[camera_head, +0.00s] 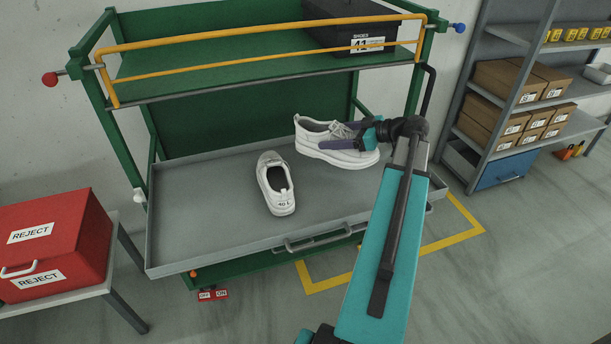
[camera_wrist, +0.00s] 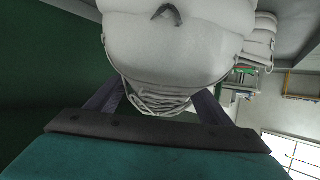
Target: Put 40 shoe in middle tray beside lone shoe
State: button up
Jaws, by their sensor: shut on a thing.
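The lone shoe (camera_head: 270,168) is white, upright in the middle tray (camera_head: 190,215), heel toward the front, with a label reading 40. A gap separates the shoes. In the wrist view the held shoe (camera_wrist: 170,50) fills the top centre between my fingers.
A black box marked 41 (camera_head: 340,28) stands on the green upper shelf behind a yellow rail (camera_head: 200,43). A red REJECT box (camera_head: 50,250) is at the left. Shelving with brown boxes (camera_head: 505,85) stands at the right. The tray's left part is clear.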

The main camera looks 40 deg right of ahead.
aim_at(376, 159)
jog(key=shift+d+f+p, duration=0.1)
jog(key=shift+f+p, duration=0.2)
jog(key=shift+f, duration=2.7)
jog(key=shift+s+f, duration=0.1)
jog(key=shift+f, duration=1.8)
jog(key=o, duration=1.3)
jog(key=b+v, duration=0.1)
jog(key=v, duration=1.1)
